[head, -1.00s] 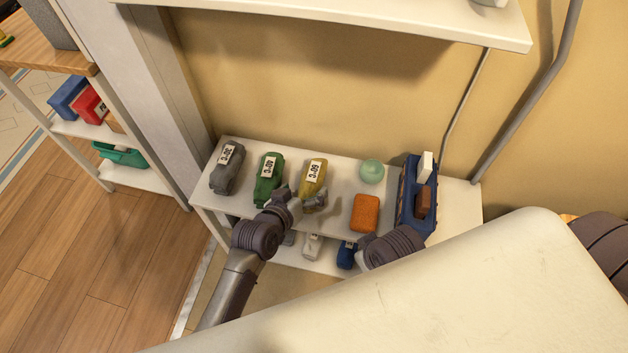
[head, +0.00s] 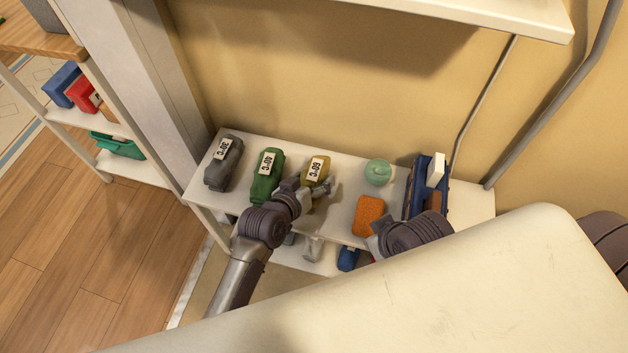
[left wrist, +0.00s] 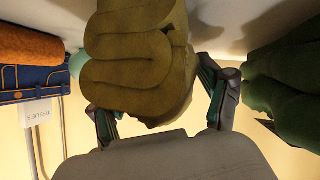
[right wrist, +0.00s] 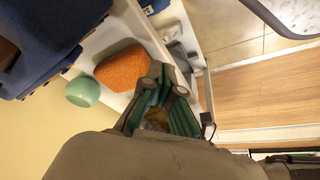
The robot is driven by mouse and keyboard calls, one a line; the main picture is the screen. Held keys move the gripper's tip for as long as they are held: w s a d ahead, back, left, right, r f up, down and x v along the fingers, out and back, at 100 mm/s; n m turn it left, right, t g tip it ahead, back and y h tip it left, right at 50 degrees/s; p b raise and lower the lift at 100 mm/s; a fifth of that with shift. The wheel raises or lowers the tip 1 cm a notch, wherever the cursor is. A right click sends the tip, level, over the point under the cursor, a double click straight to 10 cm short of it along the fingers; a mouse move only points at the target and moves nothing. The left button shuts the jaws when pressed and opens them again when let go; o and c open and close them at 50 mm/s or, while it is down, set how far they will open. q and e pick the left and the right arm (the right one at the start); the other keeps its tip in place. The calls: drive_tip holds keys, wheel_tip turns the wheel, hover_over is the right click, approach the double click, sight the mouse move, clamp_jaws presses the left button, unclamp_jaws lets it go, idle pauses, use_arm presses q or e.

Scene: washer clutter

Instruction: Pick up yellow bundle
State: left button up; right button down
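The yellow bundle (head: 317,172), an olive-yellow roll with a white "60°C" label, lies on the white shelf between the green bundle and the orange block. My left gripper (head: 312,191) is at its near end. In the left wrist view the yellow bundle (left wrist: 137,60) fills the space between the spread fingers of the left gripper (left wrist: 155,92). I cannot tell whether either finger touches it. My right gripper (right wrist: 165,85) has its fingers drawn together and appears empty, near the orange block. In the head view its fingertips are mostly hidden by the wrist.
The green bundle (head: 266,178) is close beside my left gripper, with a grey bundle (head: 223,163) farther left. The orange block (head: 367,215), a mint ball (head: 378,172) and a blue bag (head: 415,188) stand to the right. A lower shelf holds other items. A pale surface (head: 400,300) fills the foreground.

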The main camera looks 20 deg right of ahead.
use_arm(q)
drive_tip(key=shift+f, duration=0.1)
drive_tip(key=c, duration=0.7)
